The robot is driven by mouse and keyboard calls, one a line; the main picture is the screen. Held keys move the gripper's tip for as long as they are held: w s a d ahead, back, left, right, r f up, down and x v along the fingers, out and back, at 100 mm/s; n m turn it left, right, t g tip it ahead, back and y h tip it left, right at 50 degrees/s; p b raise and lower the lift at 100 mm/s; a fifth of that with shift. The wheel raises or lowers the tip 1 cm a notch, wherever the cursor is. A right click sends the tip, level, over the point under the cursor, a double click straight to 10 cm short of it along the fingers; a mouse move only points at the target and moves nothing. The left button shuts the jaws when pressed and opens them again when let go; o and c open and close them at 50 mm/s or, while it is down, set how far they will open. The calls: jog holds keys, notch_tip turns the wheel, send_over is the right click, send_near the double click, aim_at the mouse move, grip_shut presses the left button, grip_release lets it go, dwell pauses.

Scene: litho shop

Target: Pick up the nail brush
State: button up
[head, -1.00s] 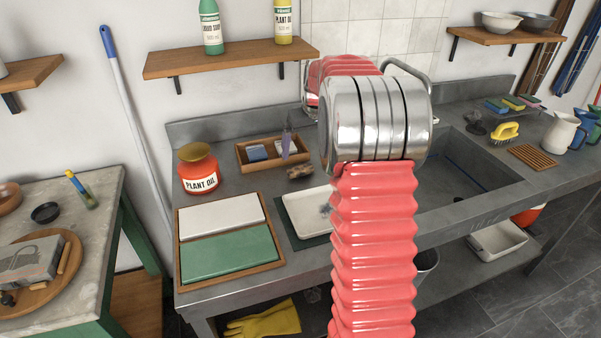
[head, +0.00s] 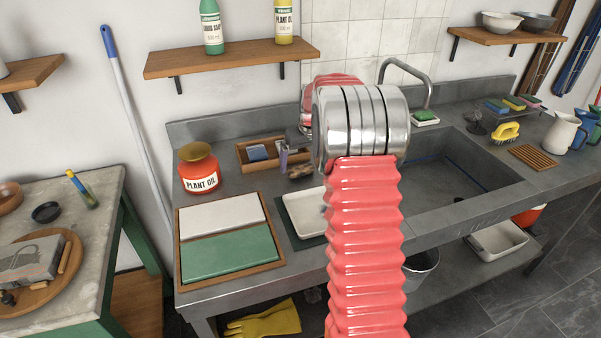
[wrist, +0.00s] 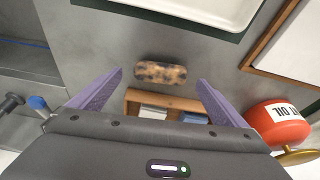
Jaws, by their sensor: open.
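A small oblong block, mottled brown and black, looks like the nail brush (wrist: 160,73). It lies on the grey counter, in front of the wooden tray, and shows in the head view (head: 300,171). My gripper (wrist: 160,79) is open and empty, with its two purple fingers either side of the brush in the wrist view. The fingers appear above the counter, not touching the brush. In the head view a purple finger (head: 284,158) shows just left of the brush; my arm hides the rest of the gripper.
The wooden tray (head: 242,158) with small blocks stands close behind the brush. The plant oil pot (head: 198,168) is left, the white tray (head: 302,217) in front, and the sink (head: 450,180) right.

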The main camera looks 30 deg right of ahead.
aim_at(301, 168)
jog(key=shift+x, duration=1.6)
jog(key=shift+w+r, duration=0.1)
jog(key=c, duration=1.2)
jog(key=shift+o, duration=0.2)
jog(key=shift+r, duration=0.15)
notch_tip(301, 168, up, 10)
